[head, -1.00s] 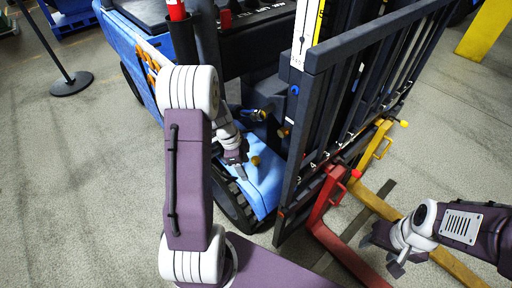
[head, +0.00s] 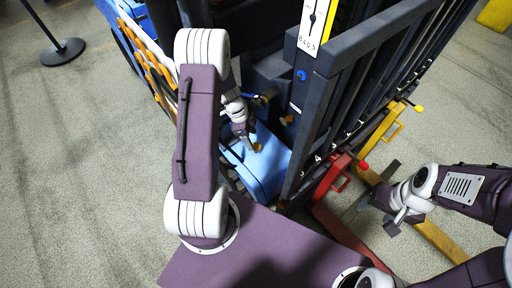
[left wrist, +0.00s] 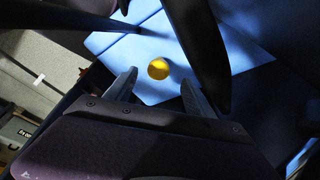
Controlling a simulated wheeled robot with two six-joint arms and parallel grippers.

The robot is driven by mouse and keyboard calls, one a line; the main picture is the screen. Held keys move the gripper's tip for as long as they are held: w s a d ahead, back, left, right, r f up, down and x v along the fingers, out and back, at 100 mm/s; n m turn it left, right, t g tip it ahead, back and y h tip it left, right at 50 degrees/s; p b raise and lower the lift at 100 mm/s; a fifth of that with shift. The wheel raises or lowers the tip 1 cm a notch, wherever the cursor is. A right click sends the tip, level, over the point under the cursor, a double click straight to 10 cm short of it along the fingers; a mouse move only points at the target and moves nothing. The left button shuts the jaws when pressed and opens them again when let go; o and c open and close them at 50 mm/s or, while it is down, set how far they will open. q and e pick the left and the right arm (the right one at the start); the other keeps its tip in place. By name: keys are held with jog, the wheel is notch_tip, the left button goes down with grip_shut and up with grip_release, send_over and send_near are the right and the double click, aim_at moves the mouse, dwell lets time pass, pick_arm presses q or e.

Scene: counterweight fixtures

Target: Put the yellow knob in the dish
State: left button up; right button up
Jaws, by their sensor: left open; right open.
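A small round yellow knob (head: 257,147) sits on the blue panel (head: 267,171) low on the forklift's side. It also shows in the left wrist view (left wrist: 158,69), just beyond and between my fingertips. My left gripper (head: 248,140) is open and empty right beside the knob, with its fingers (left wrist: 160,88) apart on either side of the line to it. My right gripper (head: 388,216) is open and empty near the yellow fork at the right. I cannot make out a dish in either view.
The dark forklift mast and its bars (head: 345,90) stand just right of the left gripper. Open floor (head: 90,160) is at the left; a post on a round base (head: 63,52) stands there.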

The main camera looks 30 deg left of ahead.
aim_at(255, 145)
pick_arm(q)
jog(key=shift+s+d+f, duration=0.1)
jog(key=shift+d+f, duration=0.05)
jog(key=shift+f, duration=0.05)
jog(key=x, duration=0.4)
jog(key=shift+d+f+b, duration=0.1)
jog(key=shift+f+b, duration=0.2)
grip_shut()
jog(key=shift+r, duration=0.15)
